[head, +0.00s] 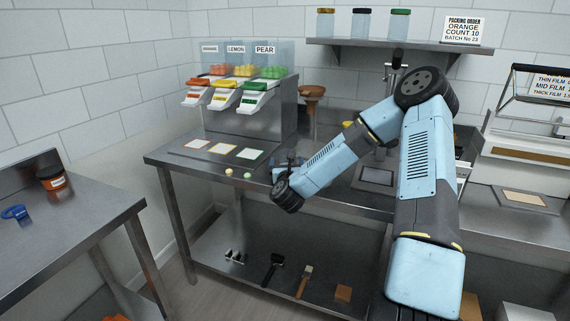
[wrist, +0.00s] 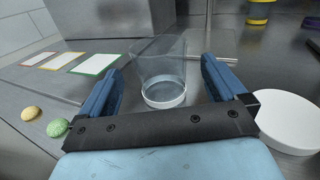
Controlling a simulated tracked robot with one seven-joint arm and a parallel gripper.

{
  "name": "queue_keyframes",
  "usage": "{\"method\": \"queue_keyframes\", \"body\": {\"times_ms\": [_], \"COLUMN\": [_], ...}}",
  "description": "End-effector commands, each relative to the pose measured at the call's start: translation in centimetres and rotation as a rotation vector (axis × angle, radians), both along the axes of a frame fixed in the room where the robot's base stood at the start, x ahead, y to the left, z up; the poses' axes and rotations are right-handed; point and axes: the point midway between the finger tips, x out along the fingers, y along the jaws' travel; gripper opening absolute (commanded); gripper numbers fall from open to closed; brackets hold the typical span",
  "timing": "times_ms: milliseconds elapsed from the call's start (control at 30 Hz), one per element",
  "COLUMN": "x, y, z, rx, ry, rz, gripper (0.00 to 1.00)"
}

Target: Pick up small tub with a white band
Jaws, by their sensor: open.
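The small clear tub with a white band (wrist: 164,99) stands upright on the steel counter in the wrist view. The band runs around its base, and the tub looks empty. My gripper (wrist: 163,72) is open, with one blue finger to the left of the tub and one to the right. Gaps show between the fingers and the tub, and I see no contact. In the head view my gripper (head: 287,163) is low over the front of the counter. I cannot make out the tub there, behind the wrist.
A white round disc (wrist: 289,121) lies right of the gripper. A yellowish gummy (wrist: 31,114) and a green gummy (wrist: 57,127) lie to the left. The dispenser (head: 275,105) stands behind, with colour-edged cards (head: 222,149) before it. A side table (head: 85,215) is at left.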

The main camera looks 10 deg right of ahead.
Motion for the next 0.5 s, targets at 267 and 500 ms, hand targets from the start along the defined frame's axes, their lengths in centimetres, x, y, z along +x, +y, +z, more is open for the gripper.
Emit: {"method": "queue_keyframes", "body": {"times_ms": [267,500], "x": [1.9,4.9], "y": [-0.5,-1.2], "z": [0.0,-0.1], "rx": [-0.001,-0.001], "ry": [-0.001,-0.001], "rz": [0.0,0.0], "gripper": [0.98,0.98]}}
